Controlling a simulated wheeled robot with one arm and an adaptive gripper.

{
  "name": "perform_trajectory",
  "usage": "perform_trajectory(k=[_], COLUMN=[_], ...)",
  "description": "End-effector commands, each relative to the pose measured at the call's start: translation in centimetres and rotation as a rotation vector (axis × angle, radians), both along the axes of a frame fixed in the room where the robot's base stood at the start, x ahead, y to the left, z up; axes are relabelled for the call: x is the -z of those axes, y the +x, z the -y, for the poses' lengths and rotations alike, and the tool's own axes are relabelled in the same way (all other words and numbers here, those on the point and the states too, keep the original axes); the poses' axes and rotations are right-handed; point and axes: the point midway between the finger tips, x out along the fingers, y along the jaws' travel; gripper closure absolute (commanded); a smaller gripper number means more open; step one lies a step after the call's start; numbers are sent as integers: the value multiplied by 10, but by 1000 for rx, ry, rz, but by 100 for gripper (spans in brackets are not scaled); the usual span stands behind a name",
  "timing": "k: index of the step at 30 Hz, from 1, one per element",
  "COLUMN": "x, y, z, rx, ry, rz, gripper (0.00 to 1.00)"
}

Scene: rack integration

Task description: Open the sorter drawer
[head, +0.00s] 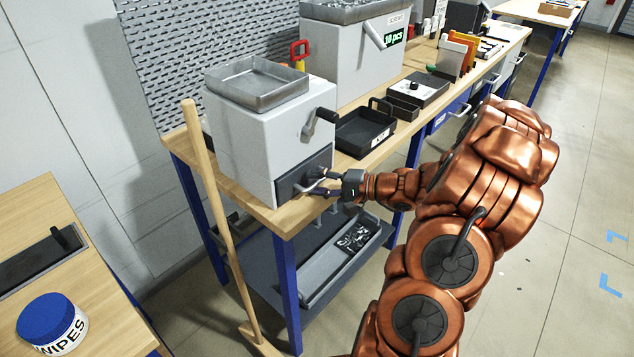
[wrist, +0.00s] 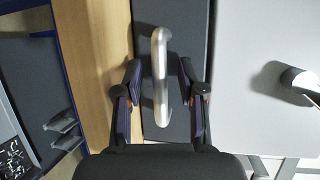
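The sorter (head: 250,130) is a white box with a metal hopper tray on top and a side crank, standing at the near end of the workbench. Its dark grey drawer front (head: 292,184) is low on the box and looks flush with it. In the wrist view, the drawer front (wrist: 180,18) appears as a dark strip with a pale metal bar handle (wrist: 160,75). My gripper (head: 318,182) is at the drawer front. Its fingers are open on either side of the handle, with a visible gap on both sides in the wrist view.
A black tray (head: 364,135) sits on the bench (head: 284,213) right beside the sorter. A wooden-handled tool (head: 213,200) leans on the bench's near corner. A lower shelf holds a grey bin (head: 325,270) with small metal parts. Open floor lies to the right.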

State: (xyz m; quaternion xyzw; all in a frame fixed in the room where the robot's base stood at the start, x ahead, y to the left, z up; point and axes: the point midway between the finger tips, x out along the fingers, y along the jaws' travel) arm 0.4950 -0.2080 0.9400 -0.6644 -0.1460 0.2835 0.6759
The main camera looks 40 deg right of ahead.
Motion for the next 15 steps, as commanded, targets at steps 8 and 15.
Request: perform_trajectory(k=[8,15], x=[0,0], y=[0,0], z=[0,0], rx=[0,-1], ry=[0,0], rz=[0,-1], gripper=[75,100])
